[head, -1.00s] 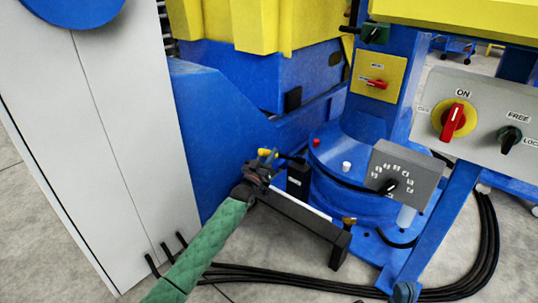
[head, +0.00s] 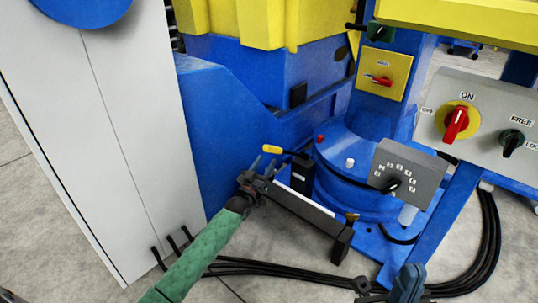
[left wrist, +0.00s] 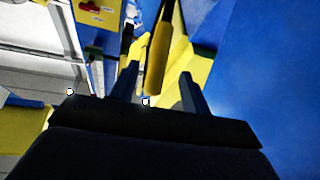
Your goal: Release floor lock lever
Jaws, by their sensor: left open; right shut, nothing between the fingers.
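My right gripper (head: 361,287) is low at the bottom edge, shut and empty, partly cut off.
A grey dial box (head: 405,172) and a grey switch panel (head: 480,118) are to the right. A white cabinet (head: 110,130) stands left. Black cables (head: 290,278) cross the floor.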

